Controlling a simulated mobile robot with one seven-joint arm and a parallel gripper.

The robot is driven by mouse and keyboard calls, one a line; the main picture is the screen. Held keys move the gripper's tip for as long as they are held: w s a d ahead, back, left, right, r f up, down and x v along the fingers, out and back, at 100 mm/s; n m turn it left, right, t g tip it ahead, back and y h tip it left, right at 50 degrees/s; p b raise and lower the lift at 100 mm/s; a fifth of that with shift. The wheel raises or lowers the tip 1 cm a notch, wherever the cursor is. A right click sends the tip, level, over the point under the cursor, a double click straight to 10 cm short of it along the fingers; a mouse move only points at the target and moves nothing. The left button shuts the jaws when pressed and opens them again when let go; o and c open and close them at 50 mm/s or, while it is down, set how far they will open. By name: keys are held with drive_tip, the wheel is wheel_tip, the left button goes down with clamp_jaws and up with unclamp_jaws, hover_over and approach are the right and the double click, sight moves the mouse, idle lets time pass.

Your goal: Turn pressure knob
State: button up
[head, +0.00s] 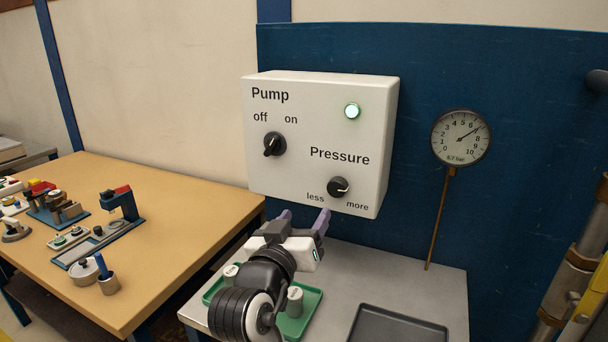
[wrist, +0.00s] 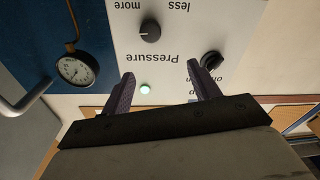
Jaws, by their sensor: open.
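The white control box (head: 270,180) hangs on the blue panel. Its black pressure knob (head: 338,187) is at the lower right, between the words less and more. The wrist view shows the pressure knob (wrist: 150,34) upside down, beyond my fingertips. The pump knob (head: 273,144) is at the upper left, near off and on. A green lamp (head: 352,111) is lit. The round gauge (head: 461,137) on the right reads about 6.7 bar. My gripper (head: 305,215) is open and empty, below and in front of the box. It also shows in the wrist view (wrist: 160,75), apart from the knob.
A grey bench (head: 385,272) below holds a green tray (head: 314,297) with grey weights and a dark tray (head: 398,328). A wooden table (head: 180,200) with several devices is on the left. Pipes (head: 570,270) stand at the right edge.

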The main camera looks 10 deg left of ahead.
sight(335, 189)
drive_tip(key=shift+m+g+h, duration=0.3)
drive_tip(key=shift+g+h, duration=0.1)
drive_tip(key=p+x, duration=0.1)
drive_tip(key=x, duration=0.3)
drive_tip(key=p+x, duration=0.1)
drive_tip(key=x, duration=0.4)
drive_tip(key=d+p+x, duration=0.1)
drive_tip(key=x, duration=0.4)
drive_tip(key=shift+f, duration=0.4)
drive_tip(key=c, duration=1)
